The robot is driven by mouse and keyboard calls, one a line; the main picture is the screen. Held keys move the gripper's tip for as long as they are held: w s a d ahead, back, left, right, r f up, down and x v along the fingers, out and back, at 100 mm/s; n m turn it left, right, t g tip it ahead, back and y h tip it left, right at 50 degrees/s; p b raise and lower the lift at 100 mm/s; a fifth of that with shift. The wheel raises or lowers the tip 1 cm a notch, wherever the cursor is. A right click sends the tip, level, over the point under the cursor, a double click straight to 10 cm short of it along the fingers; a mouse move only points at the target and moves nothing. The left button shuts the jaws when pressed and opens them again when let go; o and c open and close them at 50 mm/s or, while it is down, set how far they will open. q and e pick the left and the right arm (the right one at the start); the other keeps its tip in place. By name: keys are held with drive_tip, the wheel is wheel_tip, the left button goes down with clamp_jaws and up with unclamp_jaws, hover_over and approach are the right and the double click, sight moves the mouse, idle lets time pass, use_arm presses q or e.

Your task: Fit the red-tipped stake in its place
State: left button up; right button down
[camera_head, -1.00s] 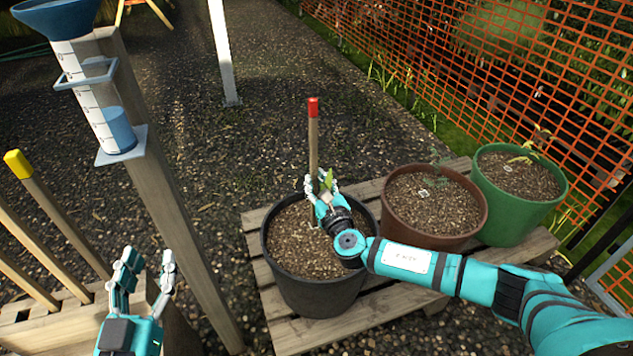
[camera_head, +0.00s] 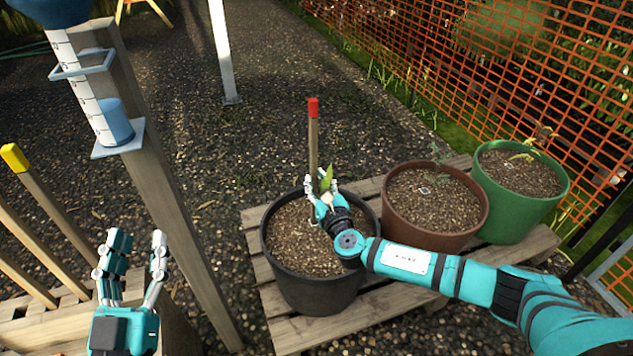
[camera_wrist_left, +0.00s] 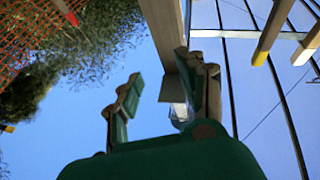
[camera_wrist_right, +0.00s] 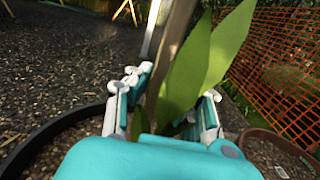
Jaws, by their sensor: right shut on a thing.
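The red-tipped stake (camera_head: 313,140) stands upright over the black pot (camera_head: 318,292), at its soil. My right gripper (camera_head: 322,193) is shut on the stake low down, beside a green-leaved seedling (camera_head: 327,180). In the right wrist view the stake (camera_wrist_right: 170,50) passes between the fingers, and broad leaves (camera_wrist_right: 195,75) cover part of it. Its lower end is hidden by the gripper, so I cannot tell how deep it sits. My left gripper (camera_head: 133,262) is open and empty at the lower left, near the wooden post; it also shows open in the left wrist view (camera_wrist_left: 165,95).
A brown pot (camera_head: 434,239) and a green pot (camera_head: 535,218) stand right of the black pot on a slatted pallet (camera_head: 300,335). A wooden post (camera_head: 165,190) with a rain gauge (camera_head: 100,110) rises at left. Yellow-tipped stakes (camera_head: 15,158) stand in a rack. Orange netting (camera_head: 560,80) runs behind.

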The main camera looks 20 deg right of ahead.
drive_tip(key=shift+f+b, duration=0.55)
drive_tip(key=shift+f, duration=0.2)
use_arm(q)
drive_tip(key=s+r+t, duration=0.2)
drive_tip(key=r, duration=0.1)
drive_tip(key=r+t+h, duration=0.1)
drive_tip(key=shift+s+a+r+t, duration=0.15)
drive_tip(key=shift+s+r+t, duration=0.15)
drive_tip(key=shift+s, duration=0.1)
use_arm(e)
drive_tip(key=c, duration=1.1)
unclamp_jaws()
drive_tip(key=shift+c, duration=0.2)
use_arm(q)
drive_tip(key=shift+f, duration=0.25)
use_arm(e)
drive_tip(key=shift+s+f, duration=0.1)
use_arm(q)
drive_tip(key=shift+r, duration=0.15)
use_arm(e)
drive_tip(key=s, duration=1.1)
drive_tip(key=shift+s+d, duration=0.2)
drive_tip(key=shift+s, duration=0.2)
drive_tip(key=shift+a, duration=0.1)
